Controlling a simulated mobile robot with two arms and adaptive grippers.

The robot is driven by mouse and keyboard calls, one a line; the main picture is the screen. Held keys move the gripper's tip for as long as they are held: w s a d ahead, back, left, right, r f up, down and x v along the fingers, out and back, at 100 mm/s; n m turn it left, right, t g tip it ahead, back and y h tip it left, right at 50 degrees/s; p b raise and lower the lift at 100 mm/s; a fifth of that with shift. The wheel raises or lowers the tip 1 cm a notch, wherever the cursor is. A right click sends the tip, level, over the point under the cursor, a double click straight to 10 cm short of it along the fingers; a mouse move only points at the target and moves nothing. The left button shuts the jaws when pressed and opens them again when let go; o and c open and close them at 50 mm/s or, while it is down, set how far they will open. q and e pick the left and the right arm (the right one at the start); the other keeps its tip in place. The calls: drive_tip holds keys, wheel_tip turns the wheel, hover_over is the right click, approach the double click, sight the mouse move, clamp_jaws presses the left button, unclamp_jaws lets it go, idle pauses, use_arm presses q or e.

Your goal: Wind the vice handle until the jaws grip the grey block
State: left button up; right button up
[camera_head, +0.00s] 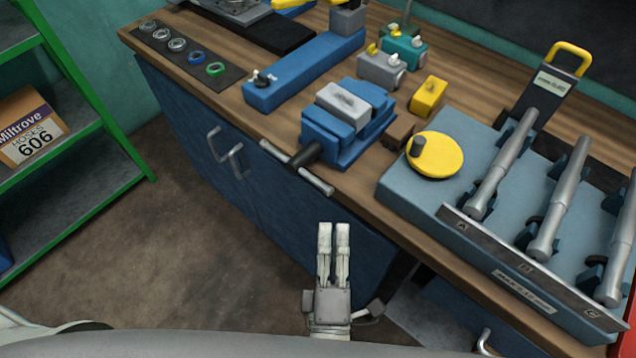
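The blue vice (350,148) stands at the bench's front edge. The grey block (343,101), with a dark smudge on top, sits between its jaws; whether both jaws touch it I cannot tell. The vice handle (317,181) is a thin grey bar slanting down to the right, crossing at the dark screw end (306,154) that juts past the bench edge. My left gripper (333,226) is in front of the bench, below the handle in the picture and apart from it. Its fingers point at the bench, close together and empty. My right gripper is out of view.
A blue-grey fixture (412,190) with a yellow disc (436,156) and several metal bars fills the bench right of the vice. Cabinet handles (232,152) protrude below. A green shelf (110,120) stands left.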

sight(316, 178)
use_arm(q)
drive_tip(key=w+a+r+n, duration=0.1)
drive_tip(key=w, duration=0.2)
drive_tip(key=w+a+r+n+y+p, duration=0.1)
drive_tip(key=w+r, duration=0.1)
drive_tip(key=w, duration=0.1)
drive_tip(key=w+a+r+n+y+p, duration=0.1)
drive_tip(key=w, duration=0.2)
drive_tip(key=shift+a+r+n, duration=0.15)
drive_tip(key=shift+a+n, duration=0.15)
drive_tip(key=shift+a, duration=0.05)
drive_tip(key=shift+w+p, duration=0.35)
drive_tip(key=shift+w, duration=0.1)
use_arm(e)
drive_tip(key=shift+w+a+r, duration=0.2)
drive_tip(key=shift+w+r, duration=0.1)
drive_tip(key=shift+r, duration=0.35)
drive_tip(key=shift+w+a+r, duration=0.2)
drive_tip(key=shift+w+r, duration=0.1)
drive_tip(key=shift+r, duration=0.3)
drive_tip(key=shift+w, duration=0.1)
use_arm(q)
drive_tip(key=c, duration=0.7)
clamp_jaws()
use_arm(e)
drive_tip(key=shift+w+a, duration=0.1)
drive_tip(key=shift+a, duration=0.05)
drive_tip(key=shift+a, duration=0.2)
